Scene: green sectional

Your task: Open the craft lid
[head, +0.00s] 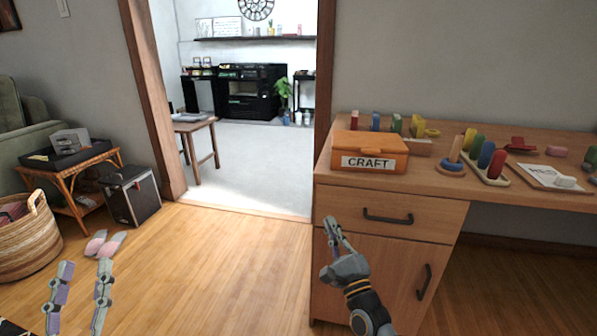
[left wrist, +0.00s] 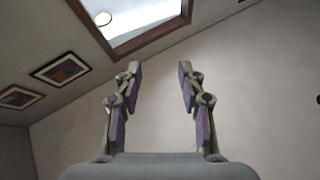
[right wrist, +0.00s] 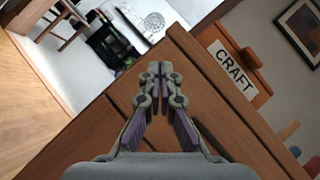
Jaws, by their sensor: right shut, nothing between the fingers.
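The orange craft box (head: 369,152) stands on the left end of the wooden desk, with its lid closed and a white CRAFT label on its front. It also shows in the right wrist view (right wrist: 240,70), tilted at the upper right. My right gripper (head: 331,222) is shut and empty, in front of the desk's drawer and below the box, apart from it. In the right wrist view its fingertips (right wrist: 153,68) meet. My left gripper (head: 88,252) is open and empty at the lower left of the head view, far from the box; its fingers stand apart in the left wrist view (left wrist: 160,75).
The desk (head: 440,185) carries several coloured toys, a stacking toy (head: 487,160) and a clipboard (head: 550,177) right of the box. A drawer handle (head: 388,217) sticks out below it. A wicker basket (head: 30,245) and a black box (head: 130,195) stand left. The floor between is clear.

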